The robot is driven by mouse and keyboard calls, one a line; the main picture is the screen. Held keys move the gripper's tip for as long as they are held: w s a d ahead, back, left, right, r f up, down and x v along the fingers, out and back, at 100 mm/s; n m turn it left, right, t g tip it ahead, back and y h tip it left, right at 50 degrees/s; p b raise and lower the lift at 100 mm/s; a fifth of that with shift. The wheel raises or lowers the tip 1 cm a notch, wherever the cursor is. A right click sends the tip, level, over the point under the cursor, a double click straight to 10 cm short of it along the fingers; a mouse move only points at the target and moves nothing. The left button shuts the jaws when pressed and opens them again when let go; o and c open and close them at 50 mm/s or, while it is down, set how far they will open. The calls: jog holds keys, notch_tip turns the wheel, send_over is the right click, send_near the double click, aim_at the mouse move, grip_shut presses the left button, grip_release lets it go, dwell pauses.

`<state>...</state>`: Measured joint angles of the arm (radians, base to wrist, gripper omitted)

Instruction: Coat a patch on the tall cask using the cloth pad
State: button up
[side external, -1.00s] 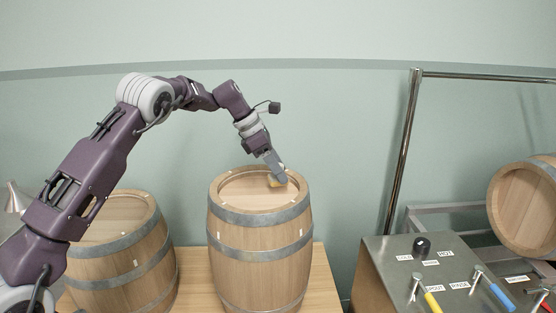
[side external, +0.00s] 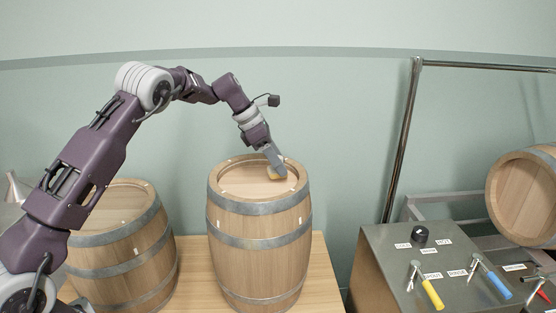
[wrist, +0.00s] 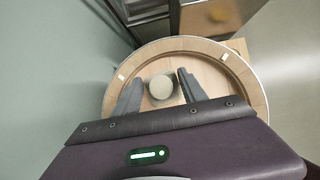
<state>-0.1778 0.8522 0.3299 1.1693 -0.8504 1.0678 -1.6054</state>
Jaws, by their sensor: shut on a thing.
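The tall cask (side external: 258,230) stands upright on the wooden table, with pale wood and grey hoops. Its round top (wrist: 215,82) fills the middle of the wrist view. My gripper (side external: 276,171) points down at the right part of that top. It is shut on the cloth pad (side external: 274,174), a small tan piece mostly hidden by the fingers. In the wrist view the pad's pale round end (wrist: 161,87) shows between the two grey fingers. The pad is at or just above the cask's top; I cannot tell if it touches. No coated patch is clearly visible.
A shorter barrel (side external: 122,250) stands to the left. A steel console (side external: 395,262) with a black knob and coloured-handled taps is at the right. Behind it are a metal pole frame (side external: 402,140) and another barrel (side external: 520,195) lying on a rack.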

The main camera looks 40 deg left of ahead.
jog(key=shift+f, duration=0.6)
